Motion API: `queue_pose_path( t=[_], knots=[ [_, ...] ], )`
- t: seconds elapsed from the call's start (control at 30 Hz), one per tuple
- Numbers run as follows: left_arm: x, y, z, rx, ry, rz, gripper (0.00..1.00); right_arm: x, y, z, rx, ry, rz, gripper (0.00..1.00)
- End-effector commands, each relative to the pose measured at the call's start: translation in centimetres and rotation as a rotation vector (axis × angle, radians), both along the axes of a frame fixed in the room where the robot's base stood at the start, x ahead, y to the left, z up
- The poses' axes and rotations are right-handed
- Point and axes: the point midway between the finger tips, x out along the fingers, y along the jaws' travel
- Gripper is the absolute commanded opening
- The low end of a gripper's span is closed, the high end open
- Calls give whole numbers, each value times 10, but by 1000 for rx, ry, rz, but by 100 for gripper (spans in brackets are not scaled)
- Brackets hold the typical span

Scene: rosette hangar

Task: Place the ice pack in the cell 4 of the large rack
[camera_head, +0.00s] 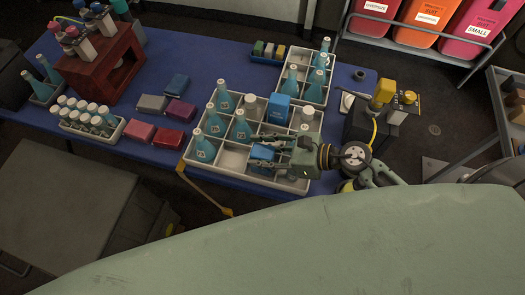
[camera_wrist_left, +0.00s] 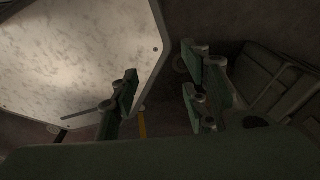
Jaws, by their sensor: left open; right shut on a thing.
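The large rack (camera_head: 237,176) is a pale divided tray on the blue table, holding several teal bottles (camera_head: 206,148). My right gripper (camera_head: 266,152) is over the rack's front part, shut on a blue ice pack (camera_head: 262,153). The fingers partly hide the pack, and I cannot tell whether it touches the rack floor. Another blue pack (camera_head: 280,107) stands in a back cell of the rack. Cell numbers are not readable. My left gripper (camera_wrist_left: 160,78) is open and empty in the left wrist view, away from the rack.
A smaller rack (camera_head: 316,100) with bottles stands behind. Grey (camera_head: 152,103), purple (camera_head: 180,110) and red (camera_head: 139,131) packs lie left of the large rack. A tray of white-capped vials (camera_head: 62,124) and a red-brown stand (camera_head: 105,65) are farther left. A yellow-topped device (camera_head: 384,92) stands right.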

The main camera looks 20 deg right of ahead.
Motion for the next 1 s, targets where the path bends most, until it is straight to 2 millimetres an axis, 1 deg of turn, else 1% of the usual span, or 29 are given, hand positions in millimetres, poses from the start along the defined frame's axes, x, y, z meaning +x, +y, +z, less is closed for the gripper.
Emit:
queue_pose_path(
  t=[0.17,0.2,0.37,0.4,0.67,0.77,0.83,1.0],
  knots=[
    [1,8,-5,9,-1,-2,42,0,0,-4,0,-1,0,0],
    [1,9,-3,11,-1,-2,42,0,0,-3,0,0,0,38],
    [1,14,-2,16,-1,1,42,0,0,-3,0,0,0,52],
    [1,14,-2,16,-1,1,42,0,0,-3,0,0,0,53],
    [1,15,-2,17,-2,4,42,0,0,-2,0,0,0,53],
    [1,14,2,17,-2,4,42,0,0,2,0,0,-1,53],
    [1,14,-3,17,-2,4,42,-4,-7,1,-4,1,-1,53],
    [0,14,-14,16,-1,3,42,-23,-32,11,-5,4,1,53]
  ],
)
